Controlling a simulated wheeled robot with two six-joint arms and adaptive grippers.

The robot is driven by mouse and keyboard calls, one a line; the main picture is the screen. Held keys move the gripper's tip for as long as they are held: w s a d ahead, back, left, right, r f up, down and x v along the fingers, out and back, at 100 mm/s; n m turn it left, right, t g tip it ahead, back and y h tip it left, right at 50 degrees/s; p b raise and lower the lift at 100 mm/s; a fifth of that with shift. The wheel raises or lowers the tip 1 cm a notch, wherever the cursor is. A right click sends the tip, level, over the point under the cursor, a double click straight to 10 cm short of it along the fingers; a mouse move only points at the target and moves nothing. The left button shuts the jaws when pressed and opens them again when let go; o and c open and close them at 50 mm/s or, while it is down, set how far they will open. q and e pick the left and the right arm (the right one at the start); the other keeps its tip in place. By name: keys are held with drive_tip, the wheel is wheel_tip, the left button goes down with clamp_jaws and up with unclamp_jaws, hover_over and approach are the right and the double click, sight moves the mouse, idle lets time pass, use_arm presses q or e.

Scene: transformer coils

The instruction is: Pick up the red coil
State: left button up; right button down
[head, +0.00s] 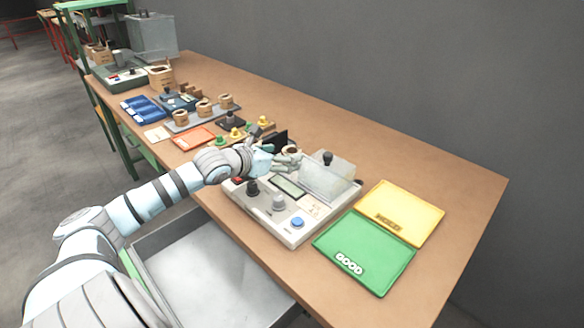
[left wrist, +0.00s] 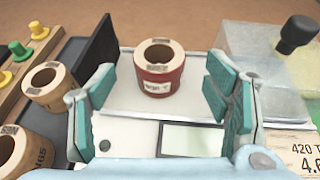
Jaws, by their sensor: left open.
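The red coil (left wrist: 159,68) stands upright on the white top of the test device in the left wrist view. It is a short ring with a pale top, a dark centre hole and a red side with a label. My left gripper (left wrist: 168,92) is open, its teal-padded fingers on either side of the coil and apart from it. In the head view my left gripper (head: 280,160) is over the back left part of the test device (head: 290,222). The coil is small and partly hidden there. My right gripper is not in view.
A clear cover with a black knob (head: 328,158) stands right of the coil. Tan coils (left wrist: 50,84) sit to the left, beside a black panel (left wrist: 98,50). A green tray (head: 365,250) and yellow tray (head: 402,212) lie right of the device.

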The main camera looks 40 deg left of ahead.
sight(296, 152)
use_arm(q)
drive_tip(key=b+x, duration=0.1)
drive_tip(key=x, duration=0.4)
drive_tip(key=shift+w+r, duration=0.1)
drive_tip(key=shift+w, duration=0.05)
drive_tip(key=shift+c, duration=1.4)
drive_tip(key=c, duration=1.1)
